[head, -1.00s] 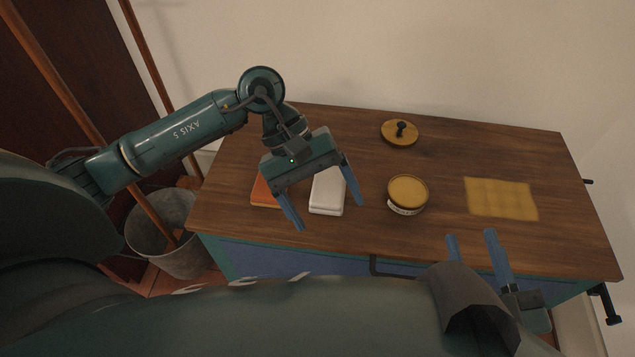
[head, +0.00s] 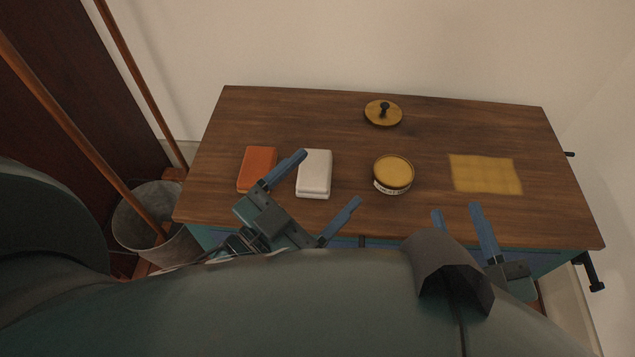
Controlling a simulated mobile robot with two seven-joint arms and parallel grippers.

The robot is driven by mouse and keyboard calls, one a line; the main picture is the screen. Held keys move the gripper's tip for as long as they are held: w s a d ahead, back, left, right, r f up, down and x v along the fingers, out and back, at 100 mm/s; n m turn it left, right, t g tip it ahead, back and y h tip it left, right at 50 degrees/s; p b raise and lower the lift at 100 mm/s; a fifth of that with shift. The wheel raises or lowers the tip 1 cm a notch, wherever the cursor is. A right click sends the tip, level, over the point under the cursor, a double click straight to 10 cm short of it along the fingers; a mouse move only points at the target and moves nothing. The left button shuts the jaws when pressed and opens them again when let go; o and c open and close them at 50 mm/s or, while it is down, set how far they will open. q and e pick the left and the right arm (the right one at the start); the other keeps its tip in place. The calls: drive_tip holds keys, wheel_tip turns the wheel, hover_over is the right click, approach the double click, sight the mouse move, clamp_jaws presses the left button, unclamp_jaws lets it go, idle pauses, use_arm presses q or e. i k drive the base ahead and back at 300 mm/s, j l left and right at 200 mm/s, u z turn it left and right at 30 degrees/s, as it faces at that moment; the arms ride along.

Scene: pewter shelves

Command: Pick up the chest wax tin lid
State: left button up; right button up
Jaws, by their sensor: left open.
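The tin lid (head: 383,115), a flat yellow disc with a dark knob, lies at the back of the wooden table. A round tin (head: 393,187) with a pale label and a yellow top stands in front of it, apart from it. My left gripper (head: 330,177) is open over the table's front part, around the white block in the picture and left of the tin; nothing is visibly held. My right gripper (head: 456,210) has its fingers apart and empty at the front edge, right of the tin.
An orange block (head: 257,168) and a white block (head: 314,172) lie on the left of the table (head: 300,115). A yellow cloth (head: 486,174) lies flat on the right. A grey bucket (head: 150,230) and wooden poles stand left of the table. The table's back left is clear.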

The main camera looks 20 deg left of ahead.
sight(381, 114)
drive_tip(key=k, duration=1)
